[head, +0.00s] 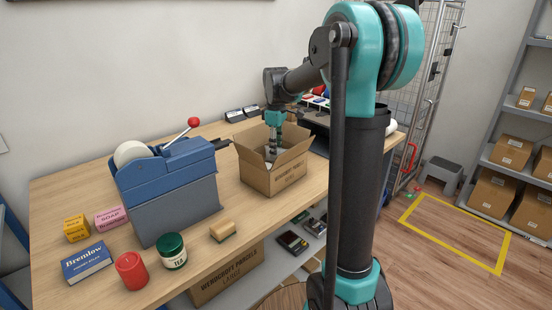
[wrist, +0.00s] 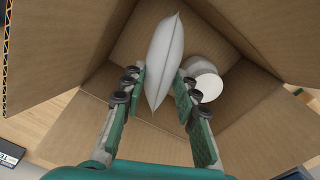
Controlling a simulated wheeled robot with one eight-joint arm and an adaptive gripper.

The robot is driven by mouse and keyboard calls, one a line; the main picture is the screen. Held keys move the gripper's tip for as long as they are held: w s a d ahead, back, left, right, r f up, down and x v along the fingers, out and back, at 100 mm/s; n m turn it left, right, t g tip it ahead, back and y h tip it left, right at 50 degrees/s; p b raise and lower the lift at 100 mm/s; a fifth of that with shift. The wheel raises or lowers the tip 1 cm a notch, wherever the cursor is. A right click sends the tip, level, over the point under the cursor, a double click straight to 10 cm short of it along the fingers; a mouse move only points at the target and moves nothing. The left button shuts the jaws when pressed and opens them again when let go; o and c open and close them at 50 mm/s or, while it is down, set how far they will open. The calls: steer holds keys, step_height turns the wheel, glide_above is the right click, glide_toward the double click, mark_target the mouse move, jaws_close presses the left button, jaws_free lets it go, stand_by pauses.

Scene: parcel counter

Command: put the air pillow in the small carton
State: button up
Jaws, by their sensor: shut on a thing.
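The small carton (head: 275,181) stands open on the counter with its flaps spread. My gripper (head: 271,152) points down into its opening. In the wrist view my gripper (wrist: 160,80) is shut on the air pillow (wrist: 164,55), a pale, plump, pointed pillow held between the two fingers. The pillow is over the carton's inside (wrist: 125,45); I cannot tell whether it touches the bottom. A white round-ended object (wrist: 207,84) lies in the carton beside the pillow, to its right.
A blue tape dispenser (head: 170,185) with a red-knobbed lever stands left of the carton. A green tea tin (head: 173,251), a red can (head: 131,270), a wooden block (head: 223,231) and small boxes are near the front left. The carton's raised flaps surround my gripper.

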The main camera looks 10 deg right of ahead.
steer(key=shift+f, duration=1.9)
steer(key=shift+f, duration=0.1)
steer(key=o, duration=0.4)
step_height(320, 180, up, 12)
steer(key=shift+r, duration=0.15)
